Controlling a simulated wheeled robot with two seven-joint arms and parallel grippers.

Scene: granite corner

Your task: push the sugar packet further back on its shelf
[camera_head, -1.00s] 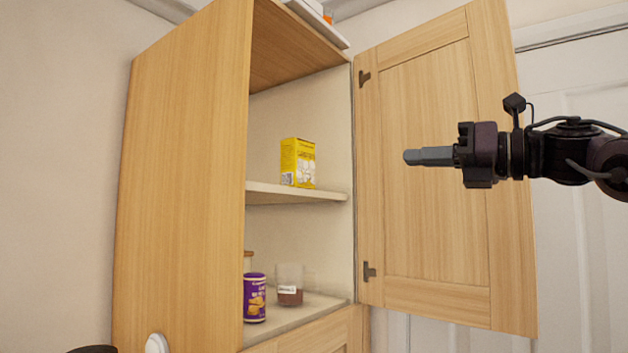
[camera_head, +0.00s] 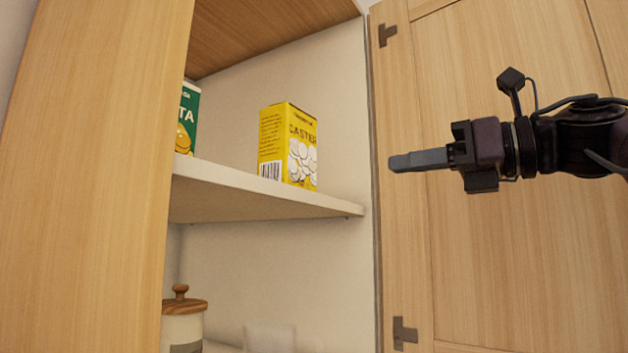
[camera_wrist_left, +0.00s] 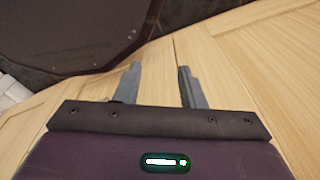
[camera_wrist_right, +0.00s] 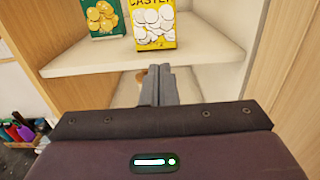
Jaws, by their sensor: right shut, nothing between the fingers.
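The sugar packet is a yellow box marked CASTER (camera_head: 288,147), upright on the upper shelf (camera_head: 230,192) of the open cupboard. It stands near the shelf's right part, and it also shows in the right wrist view (camera_wrist_right: 153,22). My right gripper (camera_head: 392,162) is shut and empty, to the right of the packet and apart from it, in front of the open door. In the right wrist view its fingertips (camera_wrist_right: 158,70) point toward the shelf, just below the packet in the picture. My left gripper (camera_wrist_left: 160,80) is open and empty, seen only in the left wrist view.
A green packet (camera_head: 188,118) stands left of the sugar, partly hidden by the cupboard's side panel (camera_head: 95,180). The open door (camera_head: 500,240) is at the right. A lidded jar (camera_head: 183,318) is on the lower level. In the left wrist view, wooden fronts lie close to the gripper.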

